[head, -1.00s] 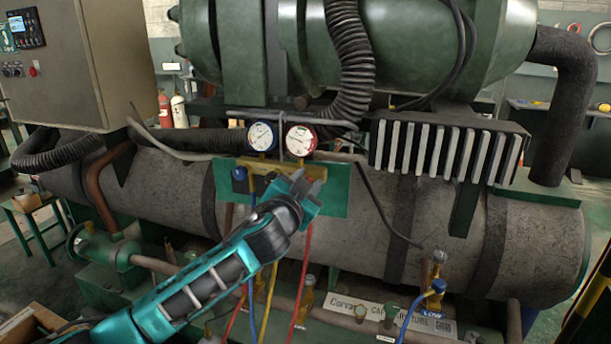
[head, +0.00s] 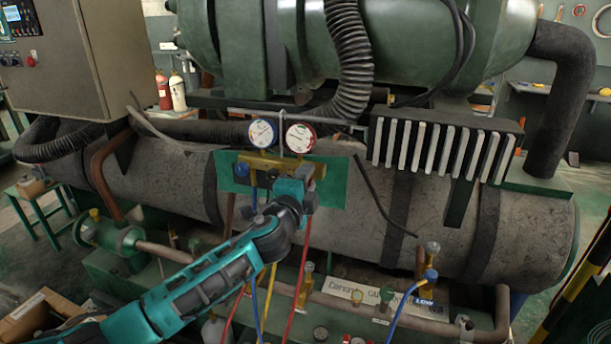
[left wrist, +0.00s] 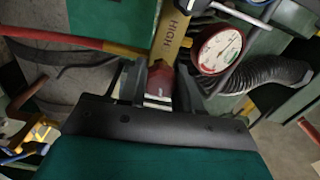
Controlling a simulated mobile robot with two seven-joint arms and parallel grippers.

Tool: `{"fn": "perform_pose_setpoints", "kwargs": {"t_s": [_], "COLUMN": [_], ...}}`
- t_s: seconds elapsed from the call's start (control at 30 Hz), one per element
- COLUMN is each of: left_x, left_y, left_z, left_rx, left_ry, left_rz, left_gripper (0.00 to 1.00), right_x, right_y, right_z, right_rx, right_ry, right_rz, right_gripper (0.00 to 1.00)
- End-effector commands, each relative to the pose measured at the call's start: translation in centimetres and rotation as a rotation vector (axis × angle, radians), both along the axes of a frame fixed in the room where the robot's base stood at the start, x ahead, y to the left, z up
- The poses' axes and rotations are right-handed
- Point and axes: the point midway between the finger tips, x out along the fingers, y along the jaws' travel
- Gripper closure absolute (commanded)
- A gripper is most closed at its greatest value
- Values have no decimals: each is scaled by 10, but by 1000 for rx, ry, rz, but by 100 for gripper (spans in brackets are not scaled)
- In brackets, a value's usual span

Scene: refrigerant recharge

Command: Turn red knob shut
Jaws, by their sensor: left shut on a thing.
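The red knob (left wrist: 158,80) shows in the left wrist view at the end of the yellow manifold body marked HIGH (left wrist: 171,38). My left gripper (left wrist: 158,90) is shut on the knob, with a dark finger on each side of it. In the head view my left gripper (head: 306,178) is at the right end of the yellow manifold (head: 262,162), below the red-rimmed gauge (head: 300,138). It hides the red knob there. A blue knob (head: 240,171) is at the manifold's left end. My right gripper is in neither view.
The blue-rimmed gauge (head: 263,133) is beside the red-rimmed one. Red, yellow and blue hoses hang below the manifold, close to my left arm. A green plate (head: 334,186) backs the manifold. The large grey cylinder (head: 350,235) lies behind.

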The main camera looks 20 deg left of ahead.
Motion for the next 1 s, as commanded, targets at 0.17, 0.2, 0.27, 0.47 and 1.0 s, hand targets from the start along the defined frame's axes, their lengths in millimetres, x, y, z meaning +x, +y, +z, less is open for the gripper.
{"fn": "perform_pose_setpoints", "kwargs": {"t_s": [0.17, 0.2, 0.27, 0.47, 1.0], "left_x": [0, 0, 0, 0, 0], "left_y": [-2, -2, -2, -2, -2], "left_z": [2, 2, 2, 1, 0], "left_rx": [132, 158, 193, 274, 319], "left_ry": [-11, -12, -12, -14, -15], "left_rz": [-5, -5, -6, -6, -7], "left_gripper": [97, 97, 97, 97, 97], "right_x": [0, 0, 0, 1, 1], "right_y": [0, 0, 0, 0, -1], "right_z": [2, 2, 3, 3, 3], "right_rx": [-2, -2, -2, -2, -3], "right_ry": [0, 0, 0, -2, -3], "right_rz": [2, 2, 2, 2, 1], "right_gripper": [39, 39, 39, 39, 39]}}
